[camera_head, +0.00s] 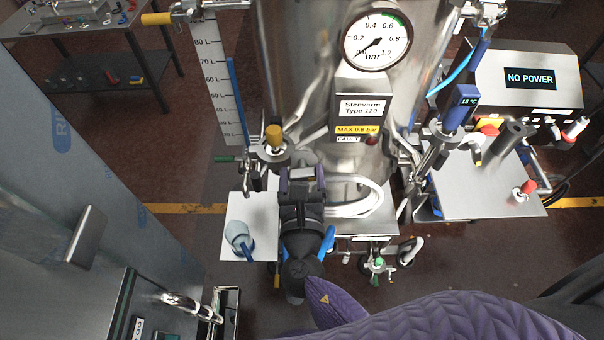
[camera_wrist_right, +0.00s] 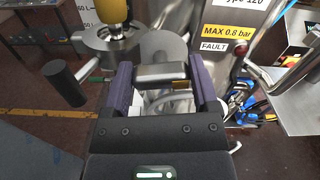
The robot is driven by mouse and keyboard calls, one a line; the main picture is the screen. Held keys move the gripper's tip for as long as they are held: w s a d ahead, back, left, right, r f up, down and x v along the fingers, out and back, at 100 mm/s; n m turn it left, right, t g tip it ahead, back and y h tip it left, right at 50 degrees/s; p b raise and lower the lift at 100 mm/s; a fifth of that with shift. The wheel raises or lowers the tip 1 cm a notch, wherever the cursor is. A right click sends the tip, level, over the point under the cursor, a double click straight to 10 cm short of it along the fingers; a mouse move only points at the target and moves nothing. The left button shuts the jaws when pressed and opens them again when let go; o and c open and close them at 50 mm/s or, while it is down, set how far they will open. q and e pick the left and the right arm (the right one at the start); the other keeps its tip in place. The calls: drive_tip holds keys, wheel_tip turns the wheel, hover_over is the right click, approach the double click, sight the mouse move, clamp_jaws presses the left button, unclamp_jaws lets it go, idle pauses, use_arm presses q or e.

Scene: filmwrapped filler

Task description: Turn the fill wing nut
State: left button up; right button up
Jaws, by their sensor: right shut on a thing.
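My right gripper (camera_head: 301,178) is in front of the lower part of the steel tank (camera_head: 300,60). In the wrist view its two purple fingers (camera_wrist_right: 163,80) stand on either side of a short grey metal bar, apparently the fill wing nut (camera_wrist_right: 162,73), and are shut on it. In the head view the gripper hides the nut. A round metal fitting with a yellow knob (camera_head: 274,135) is just left of and above the gripper; the knob also shows in the wrist view (camera_wrist_right: 113,10). My left gripper is not in view.
A white plate (camera_head: 232,210) with a small cup-like thing (camera_head: 239,236) is left of the gripper. Coiled white hose (camera_head: 365,198) lies to its right. A pressure gauge (camera_head: 377,40) is above. A side table (camera_head: 485,190) with a "NO POWER" box (camera_head: 500,80) stands right.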

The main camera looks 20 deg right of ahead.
drive_tip(key=m+b, duration=0.1)
drive_tip(key=m, duration=0.2)
drive_tip(key=shift+d+f+m+b, duration=0.1)
drive_tip(key=shift+f+m+b, duration=0.05)
drive_tip(key=shift+m+b, duration=0.25)
drive_tip(key=m+b, duration=0.2)
drive_tip(key=m, duration=0.2)
drive_tip(key=shift+d+m, duration=0.1)
drive_tip(key=shift+m, duration=0.2)
drive_tip(key=shift+f+m+b, duration=0.1)
drive_tip(key=shift+m+b, duration=0.65)
drive_tip(key=shift+m, duration=0.45)
drive_tip(key=shift+d+m+b, duration=0.1)
drive_tip(key=shift+m+b, duration=0.6)
drive_tip(key=shift+m, duration=0.7)
drive_tip(key=o, duration=1.1)
